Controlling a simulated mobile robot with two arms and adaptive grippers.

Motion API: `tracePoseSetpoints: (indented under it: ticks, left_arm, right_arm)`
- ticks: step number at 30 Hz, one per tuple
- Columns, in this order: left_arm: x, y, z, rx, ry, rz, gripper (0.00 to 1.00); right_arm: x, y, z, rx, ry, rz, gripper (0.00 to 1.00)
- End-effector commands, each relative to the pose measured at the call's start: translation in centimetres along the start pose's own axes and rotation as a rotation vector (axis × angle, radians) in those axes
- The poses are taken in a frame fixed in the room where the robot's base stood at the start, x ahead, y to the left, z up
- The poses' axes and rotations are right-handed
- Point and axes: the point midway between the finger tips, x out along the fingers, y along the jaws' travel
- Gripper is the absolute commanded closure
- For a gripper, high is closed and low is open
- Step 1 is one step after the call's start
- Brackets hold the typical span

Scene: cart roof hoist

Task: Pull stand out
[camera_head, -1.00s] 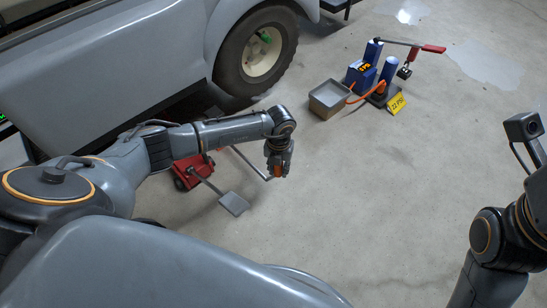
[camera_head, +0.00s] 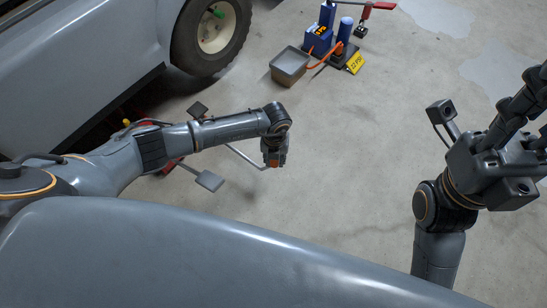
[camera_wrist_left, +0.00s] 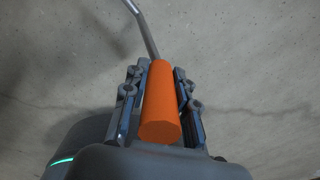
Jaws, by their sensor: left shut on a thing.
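The red stand (camera_head: 168,166) is low on the floor at left in the head view, mostly hidden behind my left arm. A grey pad (camera_head: 210,181) sticks out on its near side, and a dark pad (camera_head: 198,109) shows beyond the arm. A thin metal bar runs from the stand's side to an orange grip (camera_wrist_left: 160,105). My left gripper (camera_head: 273,160) is shut around this grip, with a finger on each side in the left wrist view. My right gripper (camera_head: 515,110) is raised at the right edge, partly cut off; its opening is unclear.
A grey vehicle with a wheel (camera_head: 212,28) stands at the upper left. A grey open bin (camera_head: 290,65), blue pump gear (camera_head: 325,38) and a yellow pressure sign (camera_head: 354,63) stand at top centre. The floor in the middle is clear.

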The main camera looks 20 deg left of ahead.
Motion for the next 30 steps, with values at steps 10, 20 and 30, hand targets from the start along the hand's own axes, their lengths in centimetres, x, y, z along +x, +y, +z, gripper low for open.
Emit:
tracePoseSetpoints:
  ticks: [10, 20, 30]
  left_arm:
    - [0.0, -0.4, -0.3, 0.005, 0.004, -0.007, 0.50]
    - [-2.5, -0.3, -0.1, 0.006, 0.000, -0.008, 0.50]
    - [-9.5, -0.3, -0.2, 0.006, 0.001, -0.008, 0.50]
  right_arm:
    - [0.0, 0.0, 0.0, 0.000, 0.000, 0.000, 0.60]
    - [0.0, 0.0, 0.0, 0.000, 0.000, -0.001, 0.60]
    - [0.0, 0.0, 0.0, 0.000, 0.000, 0.000, 0.60]
